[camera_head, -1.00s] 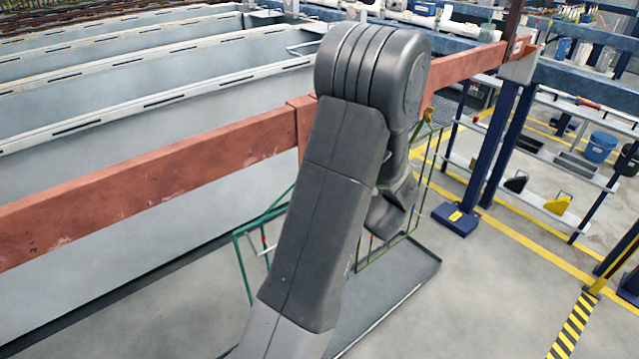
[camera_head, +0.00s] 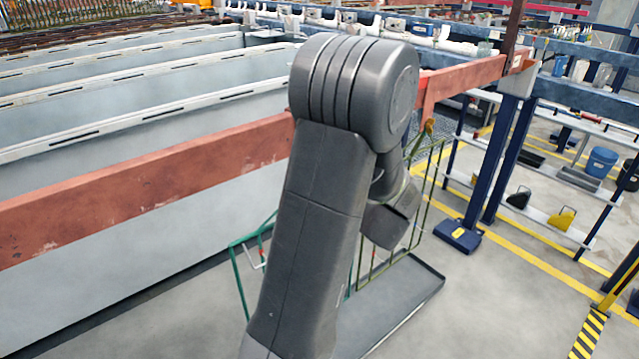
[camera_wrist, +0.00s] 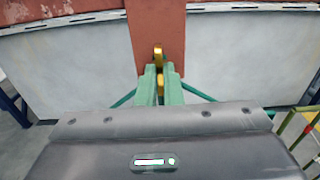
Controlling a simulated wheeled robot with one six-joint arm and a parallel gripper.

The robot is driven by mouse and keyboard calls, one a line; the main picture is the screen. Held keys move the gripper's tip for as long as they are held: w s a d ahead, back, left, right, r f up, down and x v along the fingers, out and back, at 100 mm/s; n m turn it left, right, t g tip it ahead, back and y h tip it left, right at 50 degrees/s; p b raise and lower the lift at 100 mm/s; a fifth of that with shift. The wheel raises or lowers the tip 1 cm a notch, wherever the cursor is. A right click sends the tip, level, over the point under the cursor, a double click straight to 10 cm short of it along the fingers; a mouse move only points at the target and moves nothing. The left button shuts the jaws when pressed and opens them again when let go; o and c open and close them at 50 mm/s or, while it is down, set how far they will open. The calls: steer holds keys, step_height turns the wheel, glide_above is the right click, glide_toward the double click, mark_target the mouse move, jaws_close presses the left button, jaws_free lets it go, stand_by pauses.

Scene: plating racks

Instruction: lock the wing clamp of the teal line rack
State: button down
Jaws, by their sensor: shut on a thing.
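In the wrist view my gripper (camera_wrist: 160,78), with two pale green fingers, is shut on the brass wing clamp (camera_wrist: 158,51). The clamp's wing appears upright between and just above the fingertips, against the red-brown bar; its lower part is mostly hidden. The teal line rack (camera_wrist: 197,92) shows as slanting rods on both sides behind the fingers. In the head view the teal rack (camera_head: 237,270) hangs below the bar, left of my arm and partly hidden by it. My gripper and this clamp are hidden there behind my arm.
The red-brown bar (camera_head: 130,185) runs along the grey tanks (camera_head: 60,235). An olive rack (camera_head: 440,170) with its own brass clamp (camera_head: 428,126) hangs right of my arm, above a dark floor tray (camera_head: 400,318). A blue post (camera_head: 510,150) stands further right.

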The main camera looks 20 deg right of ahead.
steer(key=shift+f, duration=0.1)
steer(key=c, duration=1.6)
jaws_free()
steer(key=shift+s+d, duration=0.1)
steer(key=v, duration=1.3)
steer(key=shift+s+b, duration=0.3)
steer(key=shift+b, duration=0.05)
steer(key=x, duration=1.4)
steer(key=shift+p, duration=0.4)
steer(key=shift+d, duration=0.1)
